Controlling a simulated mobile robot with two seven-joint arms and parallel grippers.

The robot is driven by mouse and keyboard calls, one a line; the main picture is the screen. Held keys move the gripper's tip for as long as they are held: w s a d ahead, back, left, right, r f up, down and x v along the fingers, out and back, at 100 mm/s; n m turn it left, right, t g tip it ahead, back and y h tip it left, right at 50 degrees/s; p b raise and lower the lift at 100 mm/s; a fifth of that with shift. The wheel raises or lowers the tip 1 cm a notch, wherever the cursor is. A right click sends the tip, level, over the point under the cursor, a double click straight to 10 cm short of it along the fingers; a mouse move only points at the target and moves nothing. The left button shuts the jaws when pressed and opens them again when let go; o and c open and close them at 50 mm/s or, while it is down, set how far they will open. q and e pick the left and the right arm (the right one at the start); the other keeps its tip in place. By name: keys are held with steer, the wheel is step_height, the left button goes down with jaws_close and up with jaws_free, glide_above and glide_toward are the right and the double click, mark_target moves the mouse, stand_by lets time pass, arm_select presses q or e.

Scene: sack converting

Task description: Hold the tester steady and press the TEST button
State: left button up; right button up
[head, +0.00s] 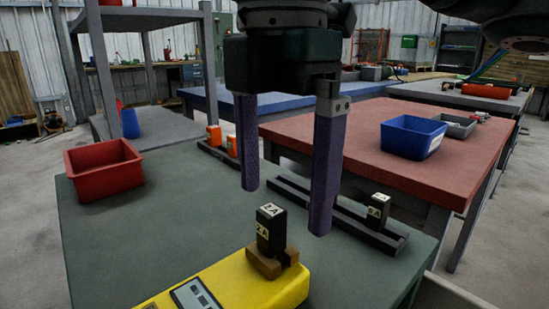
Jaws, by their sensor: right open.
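The yellow tester (262,292) lies at the bottom of the head view on the green table, cut off by the lower edge. A grey screen panel (197,294) shows on its top. A black block (271,230) with a white "2A" label stands upright in a brown holder (270,263) at the tester's far end. I cannot make out the TEST button. My right gripper (285,208) hangs from above with its two purple fingers apart and nothing between them. Its fingertips are above and beyond the black block. My left gripper is not in view.
A dark rail (345,215) behind the tester carries another labelled black block (378,206). Orange blocks (214,137) stand on a rail farther left. A red bin (103,170) sits at the table's left. A blue bin (412,137) is on the red table (350,150). The table's left-middle is clear.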

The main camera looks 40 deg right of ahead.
mark_target(279, 250)
step_height(279, 250, down, 8)
steer(key=shift+a+r, duration=0.1)
steer(key=shift+c, duration=0.2)
steer(key=c, duration=1.4)
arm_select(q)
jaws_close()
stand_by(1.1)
